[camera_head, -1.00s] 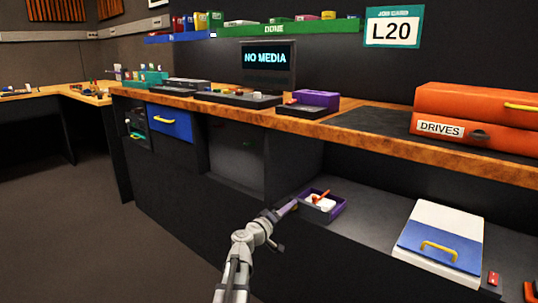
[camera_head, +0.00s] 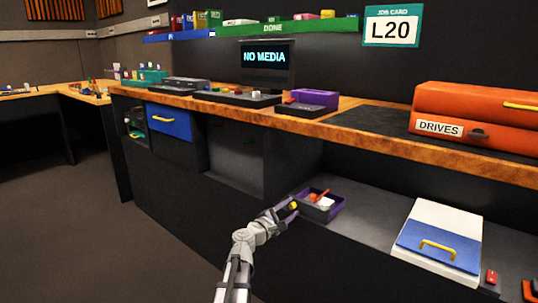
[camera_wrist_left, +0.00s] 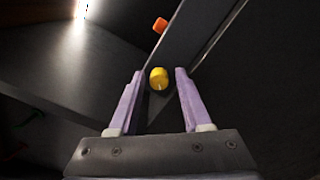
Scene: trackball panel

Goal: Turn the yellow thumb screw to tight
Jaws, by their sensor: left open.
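The yellow thumb screw (camera_wrist_left: 158,78) is a small round knob with a pale mark on its face. In the left wrist view it sits between the fingertips of my left gripper (camera_wrist_left: 160,88), with a gap on both sides. In the head view the screw (camera_head: 293,205) shows as a small yellow spot at the tip of my left gripper (camera_head: 287,208), beside the purple tray. My left gripper has pale purple fingers and is open and empty. My right gripper is in neither view.
An orange piece (camera_wrist_left: 160,25) lies beyond the screw. The purple tray (camera_head: 333,211) on the lower shelf holds an orange-handled item. A white and blue box (camera_head: 440,240) stands to its right. The wooden counter edge (camera_head: 400,151) runs above; open shelf lies between tray and box.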

